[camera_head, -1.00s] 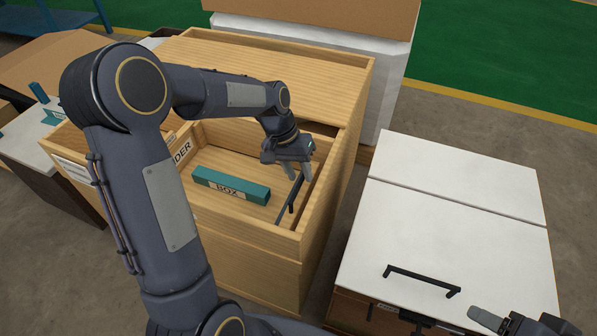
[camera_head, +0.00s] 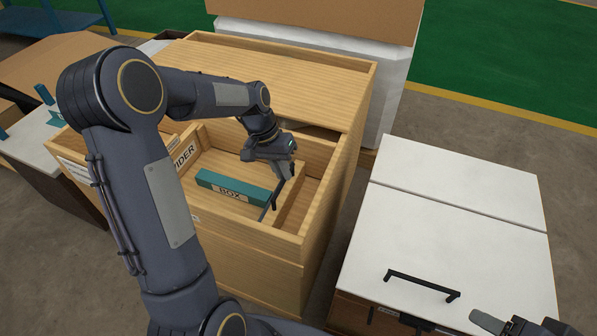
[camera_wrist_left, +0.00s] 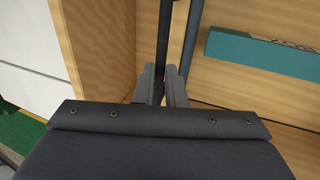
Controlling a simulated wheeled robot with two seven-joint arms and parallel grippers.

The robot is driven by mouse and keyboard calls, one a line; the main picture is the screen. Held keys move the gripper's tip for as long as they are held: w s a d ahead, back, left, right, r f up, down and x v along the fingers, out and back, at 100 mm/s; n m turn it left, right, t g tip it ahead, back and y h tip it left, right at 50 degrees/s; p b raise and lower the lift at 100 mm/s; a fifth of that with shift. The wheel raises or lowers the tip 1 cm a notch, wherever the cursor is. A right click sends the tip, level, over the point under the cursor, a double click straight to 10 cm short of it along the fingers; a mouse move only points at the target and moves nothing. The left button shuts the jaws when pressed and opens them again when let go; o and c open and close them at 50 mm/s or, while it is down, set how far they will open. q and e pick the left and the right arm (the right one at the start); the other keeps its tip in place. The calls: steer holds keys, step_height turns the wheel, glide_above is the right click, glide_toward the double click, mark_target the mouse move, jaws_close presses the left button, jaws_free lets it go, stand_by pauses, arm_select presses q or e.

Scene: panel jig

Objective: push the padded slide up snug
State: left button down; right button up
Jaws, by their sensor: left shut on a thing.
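The padded slide (camera_head: 268,207) shows as a narrow dark upright piece in the wooden drawer, right of the teal box (camera_head: 228,187) labelled BOX. In the left wrist view a black bar (camera_wrist_left: 164,35) and a grey-blue strip (camera_wrist_left: 190,35) run side by side at the fingers. My left gripper (camera_head: 281,182) points down into the drawer and is shut on the slide; it also shows in the left wrist view (camera_wrist_left: 162,88). A narrow strip of wood shows between the slide and the box (camera_wrist_left: 262,55) there. My right gripper (camera_head: 505,322) is partly cut off at the bottom right.
A board marked DIVIDER (camera_head: 184,155) lies left of the box. A white-topped cabinet (camera_head: 450,245) with a black handle stands to the right.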

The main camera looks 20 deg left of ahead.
arm_select(q)
steer(key=a+p, duration=0.1)
steer(key=a, duration=0.7)
steer(key=shift+s, duration=0.2)
steer(key=c, duration=1.5)
jaws_free()
steer(key=shift+r, duration=0.1)
steer(key=p+v, duration=0.1)
steer(key=v, duration=0.6)
steer(key=shift+r+p, duration=0.3)
steer(key=shift+p, duration=0.05)
